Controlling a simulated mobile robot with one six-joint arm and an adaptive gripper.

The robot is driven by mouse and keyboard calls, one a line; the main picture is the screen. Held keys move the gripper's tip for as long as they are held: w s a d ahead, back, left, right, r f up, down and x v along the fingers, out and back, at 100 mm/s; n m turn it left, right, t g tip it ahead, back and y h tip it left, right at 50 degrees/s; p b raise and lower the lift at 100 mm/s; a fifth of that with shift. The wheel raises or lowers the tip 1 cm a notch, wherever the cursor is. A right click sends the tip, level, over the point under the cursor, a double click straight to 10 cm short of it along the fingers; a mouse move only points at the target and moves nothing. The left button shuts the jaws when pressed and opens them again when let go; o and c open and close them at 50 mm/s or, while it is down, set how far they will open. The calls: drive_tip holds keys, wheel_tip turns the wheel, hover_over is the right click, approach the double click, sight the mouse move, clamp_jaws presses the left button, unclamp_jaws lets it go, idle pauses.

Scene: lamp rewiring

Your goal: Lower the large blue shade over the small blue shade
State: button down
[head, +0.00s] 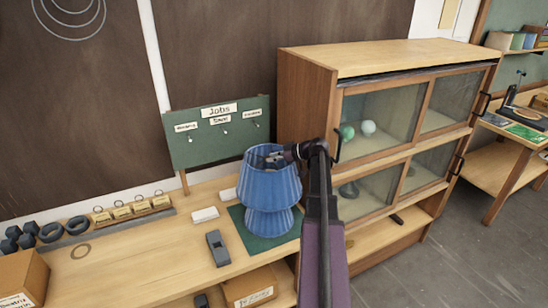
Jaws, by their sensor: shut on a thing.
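The large blue shade (270,181) is pleated and upright, with its open top facing up. My gripper (278,157) is at its top on the right side, shut on it. The fingertips are small and partly hidden at the rim. The small blue shade (269,222) shows directly below the large one, on a dark green mat (291,232). The large shade hides the small one's upper part. I cannot tell whether the two touch or how far the large one reaches around the small one.
A wooden cabinet (310,90) with glass doors stands close on the right. A green board (200,155) with labels stands behind. A grey block (217,248) and a white block (205,214) lie left of the mat. The bench's middle left is mostly clear.

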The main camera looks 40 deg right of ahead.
drive_tip(key=shift+f, duration=0.15)
wheel_tip(320, 180, down, 17)
drive_tip(key=b, duration=1.6)
drive_tip(key=shift+b, duration=0.4)
drive_tip(key=shift+a, duration=0.1)
drive_tip(key=shift+c, duration=1.5)
unclamp_jaws()
drive_tip(key=shift+w, duration=0.15)
drive_tip(key=shift+r, duration=0.2)
